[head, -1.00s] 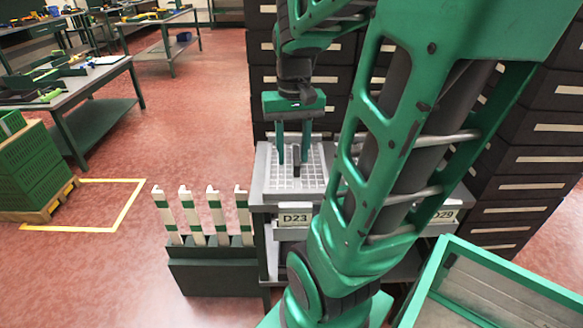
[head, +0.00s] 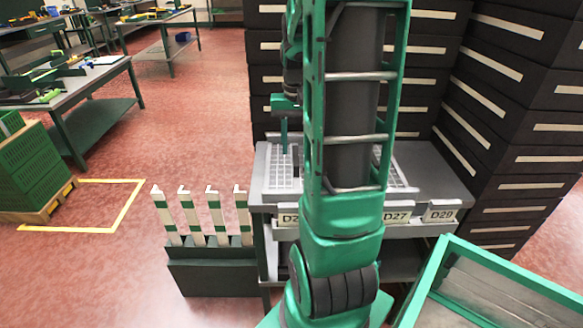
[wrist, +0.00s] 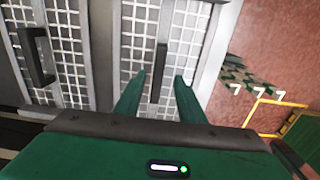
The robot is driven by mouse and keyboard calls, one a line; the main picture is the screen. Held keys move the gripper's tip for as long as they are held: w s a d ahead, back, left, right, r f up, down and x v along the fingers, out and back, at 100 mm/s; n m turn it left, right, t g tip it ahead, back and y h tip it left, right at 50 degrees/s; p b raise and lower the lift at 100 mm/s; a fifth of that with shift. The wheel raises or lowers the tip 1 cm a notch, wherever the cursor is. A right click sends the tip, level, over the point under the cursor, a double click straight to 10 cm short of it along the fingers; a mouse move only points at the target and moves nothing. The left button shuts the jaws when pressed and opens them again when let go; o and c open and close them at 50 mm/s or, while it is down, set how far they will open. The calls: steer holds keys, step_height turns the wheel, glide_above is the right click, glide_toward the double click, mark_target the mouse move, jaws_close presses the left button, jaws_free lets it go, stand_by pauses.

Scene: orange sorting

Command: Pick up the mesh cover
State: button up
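A white mesh cover (head: 281,178) with an upright black handle lies in a grey table top; it also shows in the wrist view (wrist: 181,40), with its handle (wrist: 160,70) in the middle. My gripper (wrist: 159,77) is open, its two green fingers apart on either side of that handle in the wrist view. I cannot tell how far above the cover they are. No contact with the handle shows. In the head view my arm hides most of the gripper, leaving one finger visible. A second mesh cover (wrist: 68,50) with a black handle (wrist: 36,56) lies to the left in the wrist view.
The grey table (head: 440,175) carries labels, D27 and D29 among them. Stacked dark boxes (head: 510,130) stand behind and right. A dark rack with white-and-green posts (head: 212,265) is left of the table. A green-framed bin (head: 480,262) is front right. Red floor is open at left.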

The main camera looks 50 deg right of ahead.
mark_target(296, 155)
steer(key=f, duration=0.5)
steer(key=shift+d, duration=0.25)
steer(key=shift+c, duration=0.2)
jaws_close()
steer(key=shift+w+r, duration=0.1)
